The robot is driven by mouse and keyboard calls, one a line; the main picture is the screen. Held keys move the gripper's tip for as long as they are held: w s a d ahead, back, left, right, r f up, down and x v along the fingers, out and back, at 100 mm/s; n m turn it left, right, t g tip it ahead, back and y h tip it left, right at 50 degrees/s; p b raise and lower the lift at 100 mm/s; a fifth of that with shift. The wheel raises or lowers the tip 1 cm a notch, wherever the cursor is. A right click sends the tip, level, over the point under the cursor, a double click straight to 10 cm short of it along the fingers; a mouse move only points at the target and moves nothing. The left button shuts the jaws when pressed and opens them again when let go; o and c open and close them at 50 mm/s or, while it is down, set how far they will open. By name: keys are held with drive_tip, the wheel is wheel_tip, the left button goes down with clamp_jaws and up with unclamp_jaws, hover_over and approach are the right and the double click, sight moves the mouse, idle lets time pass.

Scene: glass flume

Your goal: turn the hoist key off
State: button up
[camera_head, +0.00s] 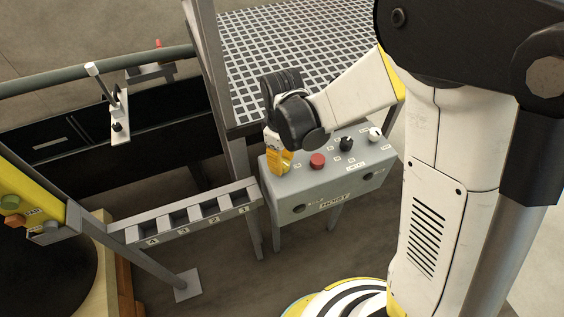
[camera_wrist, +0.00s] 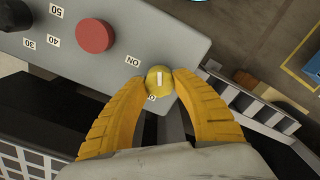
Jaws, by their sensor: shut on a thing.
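The hoist key is a round yellow knob (camera_wrist: 159,80) with a white line, at the edge of the grey hoist box (camera_head: 300,195). In the wrist view its white line runs nearly up and down the picture. An ON label (camera_wrist: 133,61) sits to its upper left; another label below it is partly covered, with only an O showing. My gripper (camera_wrist: 159,84) is shut on the key, one yellow fingertip on each side. In the head view my gripper (camera_head: 281,163) comes down on the left end of the box top and hides the key.
A red button (camera_head: 317,160), a black knob (camera_head: 346,144) and a white knob (camera_head: 375,134) stand along the box top, right of my gripper. A numbered slotted rack (camera_head: 190,217) lies left of the box. A white grating (camera_head: 300,55) is behind.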

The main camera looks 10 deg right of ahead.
sight(283, 162)
drive_tip(key=m, duration=0.5)
idle(0.6)
drive_tip(key=o, duration=1.2)
wheel_tip(283, 162, up, 12)
